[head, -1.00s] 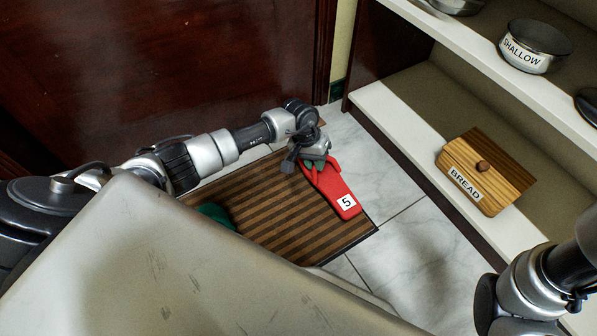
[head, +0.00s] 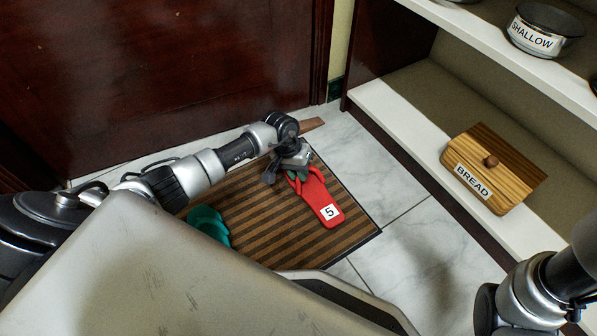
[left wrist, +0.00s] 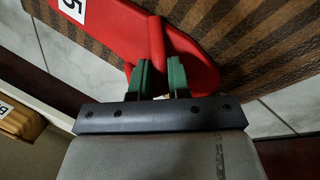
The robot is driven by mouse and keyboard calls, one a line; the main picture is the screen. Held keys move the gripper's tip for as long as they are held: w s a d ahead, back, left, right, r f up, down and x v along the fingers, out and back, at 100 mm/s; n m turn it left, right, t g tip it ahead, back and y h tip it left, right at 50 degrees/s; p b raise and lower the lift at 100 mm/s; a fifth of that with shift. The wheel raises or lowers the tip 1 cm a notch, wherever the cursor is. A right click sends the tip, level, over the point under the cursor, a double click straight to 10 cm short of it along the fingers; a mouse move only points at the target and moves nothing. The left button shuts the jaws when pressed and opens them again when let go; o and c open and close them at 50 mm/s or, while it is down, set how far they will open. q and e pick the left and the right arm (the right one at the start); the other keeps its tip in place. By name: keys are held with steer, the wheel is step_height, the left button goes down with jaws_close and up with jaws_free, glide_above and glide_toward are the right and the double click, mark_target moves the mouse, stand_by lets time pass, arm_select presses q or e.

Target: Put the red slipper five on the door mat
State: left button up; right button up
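The red slipper (head: 318,198), labelled 5, is over the striped brown door mat (head: 262,248) in the head view; I cannot tell whether it rests on it or hangs just above. My left gripper (head: 295,172) is at the slipper's strap end. In the left wrist view, its green fingertips (left wrist: 160,78) sit on both sides of the red strap, closed on it. The red slipper (left wrist: 115,25) fills the top of that view, with the mat (left wrist: 265,45) behind it. My right gripper is outside the views; only part of that arm shows.
A green slipper (head: 210,223) lies on the mat's left part, partly hidden by my body. A shelf at the right holds a wooden bread box (head: 494,168) and a pot labelled SHALLOW (head: 545,30). A dark red door (head: 160,70) stands behind the mat. Pale tiles (head: 425,240) lie clear at the right.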

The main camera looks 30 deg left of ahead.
arm_select(q)
steer(key=o, duration=0.4)
